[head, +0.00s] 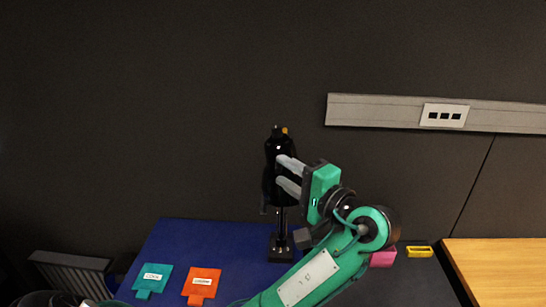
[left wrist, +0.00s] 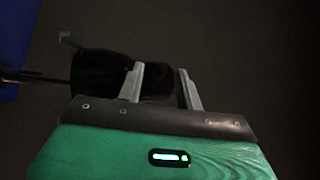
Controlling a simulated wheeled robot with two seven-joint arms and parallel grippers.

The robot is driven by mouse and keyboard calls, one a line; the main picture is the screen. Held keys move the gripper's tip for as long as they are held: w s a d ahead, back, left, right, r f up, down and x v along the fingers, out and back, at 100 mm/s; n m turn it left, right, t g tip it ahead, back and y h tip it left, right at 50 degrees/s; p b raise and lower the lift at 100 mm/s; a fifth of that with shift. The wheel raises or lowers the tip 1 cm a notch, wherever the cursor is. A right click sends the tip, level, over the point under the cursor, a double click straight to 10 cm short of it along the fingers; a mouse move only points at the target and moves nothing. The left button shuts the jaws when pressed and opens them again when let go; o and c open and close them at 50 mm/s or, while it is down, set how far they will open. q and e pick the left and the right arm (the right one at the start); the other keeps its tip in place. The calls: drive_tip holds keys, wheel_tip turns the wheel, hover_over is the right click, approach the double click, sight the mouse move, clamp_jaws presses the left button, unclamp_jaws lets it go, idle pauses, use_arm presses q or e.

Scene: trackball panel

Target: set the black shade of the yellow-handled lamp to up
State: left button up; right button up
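A black lamp stands on the blue table top, its base (head: 281,245) near the table's right part. Its black shade (head: 276,148) is at the top of the post, with a small yellow piece (head: 285,130) at its upper end. My left gripper (head: 280,169) reaches the shade from the right, its two grey fingers apart, one above the other. In the left wrist view, the dark shade (left wrist: 100,70) lies at and behind the open fingers (left wrist: 160,76). Whether they touch it I cannot tell. My right gripper is not in view.
A teal tag (head: 152,278) and an orange tag (head: 202,284) lie on the blue table (head: 200,240). A pink block (head: 383,259) and a yellow piece (head: 419,251) lie right of my arm. A wooden table (head: 500,262) is at right. A dark wall stands behind.

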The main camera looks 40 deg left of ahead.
sight(273, 165)
use_arm(q)
drive_tip(key=shift+p+x, duration=0.65)
drive_tip(key=shift+x, duration=1.7)
clamp_jaws()
